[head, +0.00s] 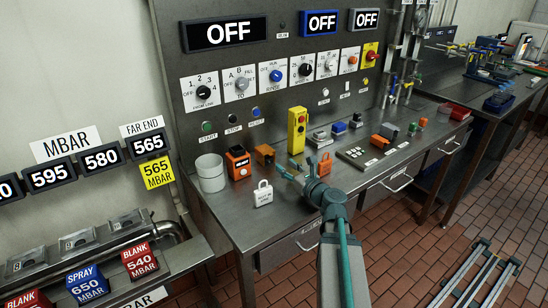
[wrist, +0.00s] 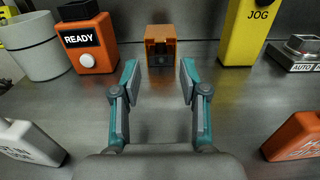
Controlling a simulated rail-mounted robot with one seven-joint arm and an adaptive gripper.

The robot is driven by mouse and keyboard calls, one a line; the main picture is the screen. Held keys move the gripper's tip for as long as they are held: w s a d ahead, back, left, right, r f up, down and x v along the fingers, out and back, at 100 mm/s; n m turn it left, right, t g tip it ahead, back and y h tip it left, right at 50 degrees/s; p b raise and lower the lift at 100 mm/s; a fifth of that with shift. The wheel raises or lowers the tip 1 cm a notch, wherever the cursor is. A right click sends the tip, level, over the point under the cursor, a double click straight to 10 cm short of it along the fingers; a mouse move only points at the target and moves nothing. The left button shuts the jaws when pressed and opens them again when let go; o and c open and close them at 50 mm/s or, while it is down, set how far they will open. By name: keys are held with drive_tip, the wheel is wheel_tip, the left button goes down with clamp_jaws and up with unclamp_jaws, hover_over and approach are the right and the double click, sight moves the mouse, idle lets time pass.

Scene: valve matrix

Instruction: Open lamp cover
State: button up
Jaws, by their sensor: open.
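A small brown-orange box (head: 264,154) stands on the steel bench near the back panel; no label names it, but it may be the lamp cover. In the wrist view the box (wrist: 160,46) is straight ahead, between and beyond my fingertips, with a dark front recess. It looks closed, though its lid is hard to make out. My gripper (wrist: 159,78) is open and empty, its fingers spread on either side of the line to the box and apart from it. In the head view my gripper (head: 289,171) is low over the bench, right of the box.
An orange READY box (wrist: 88,42) with a white button stands left of it, beside a grey cup (head: 210,174). A yellow JOG pendant (head: 297,130) stands to the right. A white padlock-shaped tag (head: 263,194) and an orange one (head: 325,164) flank my gripper.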

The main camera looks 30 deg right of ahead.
drive_tip(key=w, duration=0.5)
drive_tip(key=w+a, duration=0.1)
drive_tip(key=w, duration=0.1)
drive_tip(key=shift+w+a+p, duration=0.1)
drive_tip(key=shift+w+p, duration=0.2)
drive_tip(key=shift+p, duration=0.1)
clamp_jaws()
